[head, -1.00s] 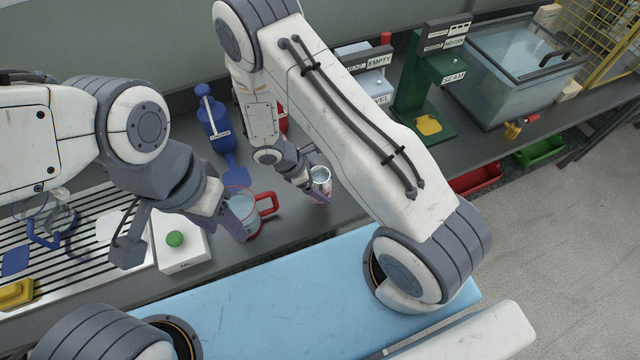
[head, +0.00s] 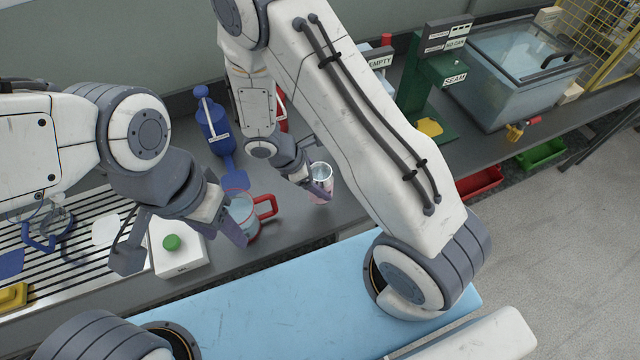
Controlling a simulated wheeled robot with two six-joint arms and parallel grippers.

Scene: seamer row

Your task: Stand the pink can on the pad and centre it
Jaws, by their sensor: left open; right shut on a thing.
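The pink can (head: 322,183) is a small open-topped metal can with a pinkish side, upright near the middle of the bench. My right gripper (head: 322,197) is shut on it from the left; whether the can touches the bench is hard to tell. A yellow pad (head: 429,127) lies on the base of the green seamer (head: 442,88), to the right beyond my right arm. My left gripper (head: 240,232) is open beside a clear jug (head: 242,207) with a red handle (head: 267,206), its fingers overlapping the jug in the picture.
A white box with a green button (head: 171,242) and a slatted drainer (head: 70,275) are at left. A glass-lidded tank (head: 520,65) stands right of the seamer. Red (head: 480,181) and green (head: 541,153) bins hang off the front edge.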

